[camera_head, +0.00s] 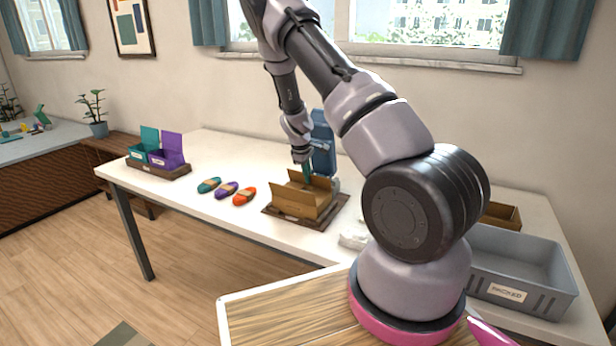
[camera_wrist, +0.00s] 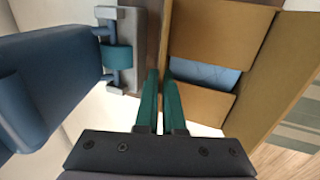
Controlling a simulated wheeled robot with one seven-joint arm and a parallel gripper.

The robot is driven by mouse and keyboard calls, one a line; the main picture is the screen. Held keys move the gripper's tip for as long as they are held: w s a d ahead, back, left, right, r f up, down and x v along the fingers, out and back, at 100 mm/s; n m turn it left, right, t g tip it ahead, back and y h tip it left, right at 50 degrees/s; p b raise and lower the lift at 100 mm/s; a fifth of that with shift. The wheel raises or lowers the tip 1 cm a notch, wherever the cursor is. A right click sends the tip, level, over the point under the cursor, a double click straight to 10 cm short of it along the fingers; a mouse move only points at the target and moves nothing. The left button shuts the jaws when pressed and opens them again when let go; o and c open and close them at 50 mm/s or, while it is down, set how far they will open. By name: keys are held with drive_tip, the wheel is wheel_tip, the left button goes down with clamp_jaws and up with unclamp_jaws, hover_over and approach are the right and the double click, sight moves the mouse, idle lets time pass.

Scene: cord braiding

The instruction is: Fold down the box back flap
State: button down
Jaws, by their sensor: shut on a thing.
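The open cardboard box (camera_head: 297,204) sits on a dark brown tray (camera_head: 275,211) on the white table, with flaps standing up or spread. My gripper (camera_head: 306,174) reaches down at the back edge of the box, beside the blue device. In the wrist view the gripper's teal fingers (camera_wrist: 160,95) are close together along the box's edge nearest the device. They are shut on the back flap, which is mostly hidden between them. Two tan flaps (camera_wrist: 217,32) and (camera_wrist: 201,100) flank the opening, with something light blue (camera_wrist: 203,76) inside.
A blue device (camera_head: 322,142) stands close behind the box; its arm (camera_wrist: 45,80) fills the wrist view's left. Teal, purple and orange cord bundles (camera_head: 227,190) lie left of the box. A grey bin (camera_head: 515,295) stands at right. Teal and purple boxes (camera_head: 165,152) stand far left.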

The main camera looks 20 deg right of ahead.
drive_tip(key=shift+s+a+f+t+h, duration=0.2)
drive_tip(key=shift+a+t+h, duration=0.1)
drive_tip(key=shift+t+h, duration=0.2)
drive_tip(key=shift+s+a+f+t+h, duration=0.1)
drive_tip(key=shift+s+a+t+h, duration=0.15)
drive_tip(key=shift+t+h, duration=0.2)
drive_tip(key=shift+s+a+f+t+h, duration=0.2)
drive_tip(key=shift+t+h, duration=0.25)
drive_tip(key=shift+h, duration=0.15)
drive_tip(key=shift+s+a+f+t+h, duration=0.1)
drive_tip(key=shift+f+t+h, duration=0.05)
drive_tip(key=shift+t+h, duration=0.35)
drive_tip(key=c, duration=1)
unclamp_jaws()
drive_tip(key=v, duration=1)
drive_tip(key=shift+s+a+r, duration=0.15)
drive_tip(key=shift+a, duration=0.1)
